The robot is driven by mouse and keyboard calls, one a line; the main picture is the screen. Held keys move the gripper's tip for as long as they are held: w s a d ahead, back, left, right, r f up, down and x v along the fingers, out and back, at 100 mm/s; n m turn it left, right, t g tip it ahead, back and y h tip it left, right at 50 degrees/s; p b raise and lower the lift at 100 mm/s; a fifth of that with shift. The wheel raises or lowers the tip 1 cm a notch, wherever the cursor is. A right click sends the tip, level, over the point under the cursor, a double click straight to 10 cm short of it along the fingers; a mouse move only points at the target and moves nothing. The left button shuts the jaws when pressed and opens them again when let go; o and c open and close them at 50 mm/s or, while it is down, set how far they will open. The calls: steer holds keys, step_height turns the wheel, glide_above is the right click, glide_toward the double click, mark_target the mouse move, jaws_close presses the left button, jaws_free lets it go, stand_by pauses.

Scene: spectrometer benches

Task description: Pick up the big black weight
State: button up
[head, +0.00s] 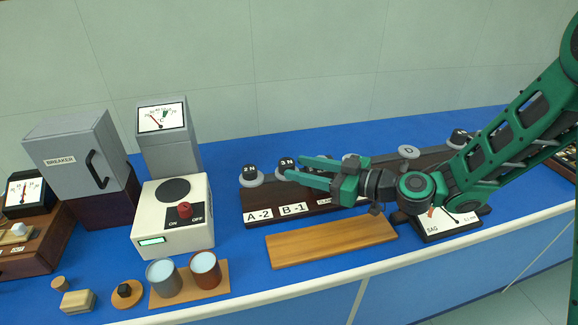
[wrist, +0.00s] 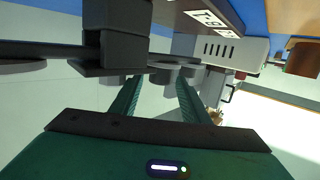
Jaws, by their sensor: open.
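Two black-topped weights on pale grey discs stand at the left of the dark rack (head: 262,198): one marked 2 N (head: 249,171) and one marked 3 N (head: 286,162). A further black-topped one (head: 460,136) stands at the rack's right end. A small black weight (head: 124,290) sits on a round wooden coaster at the front left. Which is the big one I cannot tell for sure. My gripper (head: 295,167) is open and empty, its fingertips beside the 3 N weight; touching or apart is unclear. In the wrist view grey discs (wrist: 165,74) show beyond the fingers.
A white ON/OFF box (head: 170,231) with a red knob, a thermometer block (head: 168,145) and a grey breaker box (head: 78,152) stand left. Two cups stand on a wooden board at front. A bare wooden plank (head: 330,238) lies before the rack. A SAG gauge (head: 447,226) sits under my arm.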

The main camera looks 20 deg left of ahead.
mark_target(294, 166)
steer(key=x, duration=0.5)
steer(key=c, duration=1.1)
steer(key=shift+o, duration=0.2)
steer(key=shift+r, duration=0.25)
